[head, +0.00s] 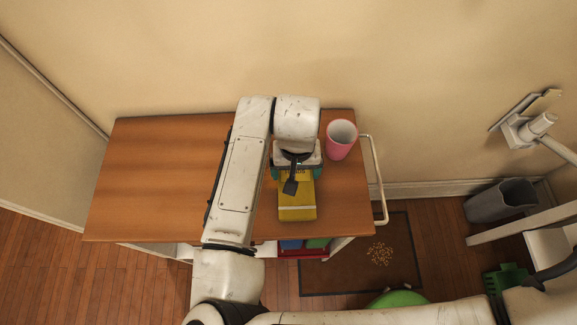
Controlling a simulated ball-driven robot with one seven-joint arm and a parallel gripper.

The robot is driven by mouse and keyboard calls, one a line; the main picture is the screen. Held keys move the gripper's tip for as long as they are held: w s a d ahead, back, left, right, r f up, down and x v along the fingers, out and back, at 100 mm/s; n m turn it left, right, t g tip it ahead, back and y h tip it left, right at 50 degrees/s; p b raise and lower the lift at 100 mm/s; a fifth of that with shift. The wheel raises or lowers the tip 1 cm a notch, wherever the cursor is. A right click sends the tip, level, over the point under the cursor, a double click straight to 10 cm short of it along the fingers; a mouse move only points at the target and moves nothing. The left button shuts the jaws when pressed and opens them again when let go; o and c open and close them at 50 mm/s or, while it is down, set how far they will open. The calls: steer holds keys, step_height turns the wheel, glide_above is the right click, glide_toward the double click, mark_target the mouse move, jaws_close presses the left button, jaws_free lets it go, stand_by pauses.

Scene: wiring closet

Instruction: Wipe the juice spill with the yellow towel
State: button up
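The yellow towel (297,205), with a pale stripe near its front end, lies on the wooden top of a cart (160,180), right of the middle. My gripper (294,172) points down over the towel's back part and covers it. I cannot see whether the fingers are apart or closed, or whether they touch the towel. Some teal shows at both sides of the gripper; I cannot tell what it belongs to. No juice spill shows on the visible cart top; my arm and gripper hide part of it.
A pink cup (341,143) stands at the cart top's back right, close to my gripper. A white handle rail (378,180) is on the cart's right side. The cart top's left half is clear. A dark mat (345,275) with scattered crumbs and a grey bin (500,202) are on the floor.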

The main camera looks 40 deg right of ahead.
stand_by(0.4)
steer(key=shift+w+a+f+b, duration=0.1)
steer(key=shift+w+a+b, duration=0.1)
steer(key=shift+w+a, duration=0.6)
steer(key=shift+w+a+f+b, duration=0.15)
steer(key=shift+w+a, duration=0.3)
steer(key=shift+a, duration=0.5)
steer(key=shift+s+d, duration=0.1)
steer(key=shift+s+d+r+p, duration=0.1)
steer(key=shift+s+d+p, duration=0.5)
steer(key=shift+d, duration=0.35)
steer(key=shift+s+d+r+p, duration=0.1)
steer(key=shift+s+d+p, duration=0.35)
steer(key=shift+s+d, duration=0.35)
steer(key=shift+w+d, duration=0.1)
steer(key=shift+w, duration=0.1)
steer(key=shift+w+a+r, duration=0.1)
steer(key=shift+w+a, duration=0.55)
steer(key=shift+a, duration=0.3)
steer(key=shift+w+a+r, duration=0.1)
steer(key=shift+w+a, duration=0.55)
steer(key=shift+a, duration=0.3)
